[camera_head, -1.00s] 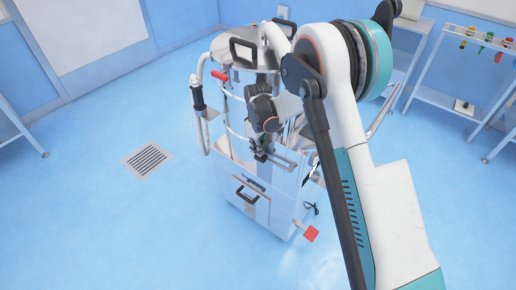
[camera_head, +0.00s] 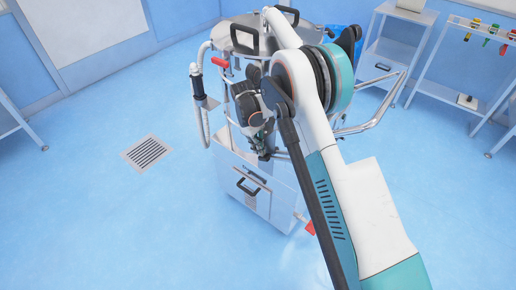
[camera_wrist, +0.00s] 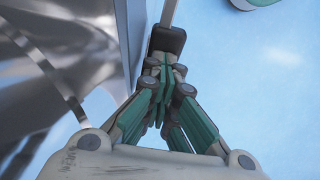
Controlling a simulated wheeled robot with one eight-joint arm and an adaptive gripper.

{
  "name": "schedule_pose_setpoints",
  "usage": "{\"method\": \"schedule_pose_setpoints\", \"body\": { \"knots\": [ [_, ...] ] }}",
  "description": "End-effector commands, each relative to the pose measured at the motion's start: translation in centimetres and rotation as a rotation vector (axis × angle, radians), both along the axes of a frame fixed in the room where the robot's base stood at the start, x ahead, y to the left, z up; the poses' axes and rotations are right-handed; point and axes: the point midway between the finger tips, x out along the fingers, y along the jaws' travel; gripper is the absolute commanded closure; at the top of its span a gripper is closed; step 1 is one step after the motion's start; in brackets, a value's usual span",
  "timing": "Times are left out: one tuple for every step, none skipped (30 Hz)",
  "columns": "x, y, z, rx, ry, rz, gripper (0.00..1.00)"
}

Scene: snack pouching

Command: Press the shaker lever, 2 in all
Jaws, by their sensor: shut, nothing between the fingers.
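A metal rod with a dark block on its end (camera_wrist: 168,38), which looks like the lever, shows in the wrist view just past my fingertips. I cannot tell whether the fingers touch it. My gripper (camera_wrist: 164,75) is shut and empty, with its green-sided fingers together. In the head view my gripper (camera_head: 265,154) hangs at the front of the steel machine (camera_head: 270,203), above its lower cabinet. My arm hides the machine's right side there, and the lever cannot be made out.
A red handle (camera_head: 220,63) and a black-gripped hose (camera_head: 197,84) are on the machine's left. A red piece (camera_head: 310,228) sticks out low at its right. A steel rail (camera_head: 372,124) curves out to the right. Floor to the left, around a drain (camera_head: 147,153), is clear.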

Motion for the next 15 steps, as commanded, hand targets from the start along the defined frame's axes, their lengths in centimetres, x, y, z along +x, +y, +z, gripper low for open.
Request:
{"method": "schedule_pose_setpoints", "body": {
  "knots": [
    [-0.2,-0.1,-0.5,0.0,0.004,-0.003,1.0],
    [-0.2,-0.1,-0.5,0.0,0.004,-0.003,1.0],
    [-0.2,-0.1,-0.6,0.0,0.004,-0.003,1.0],
    [-0.2,-0.1,-0.6,0.0,0.004,-0.003,1.0],
    [-0.2,-0.1,-0.6,0.001,0.003,-0.003,1.0],
    [-0.2,-0.1,-0.6,0.001,0.003,-0.003,1.0],
    [-0.2,-0.1,-0.6,0.001,0.003,-0.003,1.0],
    [-0.2,-0.1,-0.6,0.001,0.003,-0.003,1.0],
    [-0.2,-0.1,-0.6,0.001,0.003,-0.003,1.0],
    [-0.2,-0.1,-0.6,0.001,0.003,-0.003,1.0],
    [-0.2,-0.1,-0.5,0.002,0.003,-0.003,1.0],
    [-0.2,-0.1,-0.2,0.002,0.003,-0.003,1.0],
    [-0.2,-0.1,0.0,0.002,0.003,-0.003,1.0],
    [-0.2,-0.1,0.3,0.002,0.003,-0.003,1.0],
    [-0.2,-0.1,0.9,0.002,0.003,-0.003,1.0]
  ]
}}
